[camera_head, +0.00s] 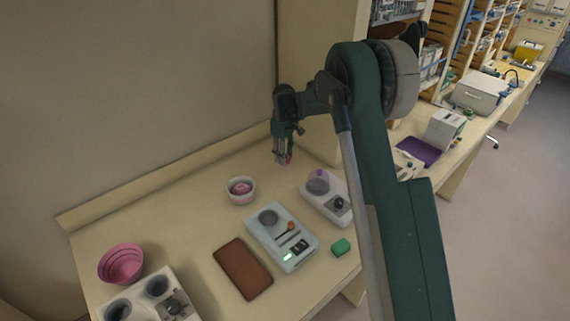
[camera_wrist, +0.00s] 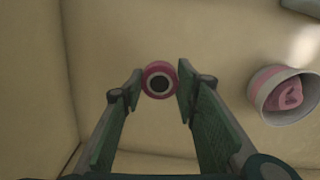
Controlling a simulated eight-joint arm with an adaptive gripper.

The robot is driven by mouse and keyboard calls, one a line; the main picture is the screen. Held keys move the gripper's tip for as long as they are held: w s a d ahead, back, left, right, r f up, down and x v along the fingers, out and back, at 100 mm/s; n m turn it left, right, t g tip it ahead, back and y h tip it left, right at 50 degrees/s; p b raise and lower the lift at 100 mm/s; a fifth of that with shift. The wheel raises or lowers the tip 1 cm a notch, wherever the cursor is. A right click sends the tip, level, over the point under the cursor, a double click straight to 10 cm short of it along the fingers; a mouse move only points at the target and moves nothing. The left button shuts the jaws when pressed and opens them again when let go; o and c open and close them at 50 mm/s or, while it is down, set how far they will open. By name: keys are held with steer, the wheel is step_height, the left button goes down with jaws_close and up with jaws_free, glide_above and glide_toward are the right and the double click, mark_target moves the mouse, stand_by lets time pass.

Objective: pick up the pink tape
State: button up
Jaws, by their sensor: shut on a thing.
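The pink tape (camera_wrist: 148,74) is a small pink ring with a dark centre, seen in the wrist view between the tips of my gripper (camera_wrist: 160,82). My gripper is shut on it, with a finger at each side. In the head view my gripper (camera_head: 284,157) points down over the back right of the bench, and a bit of the pink tape (camera_head: 288,161) shows at its fingertips. It looks held above the bench top, though the exact height is hard to tell.
A pale bowl (camera_head: 240,197) with a pink thing inside stands left of my gripper. The back left bench is clear.

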steer(key=shift+r, duration=1.75)
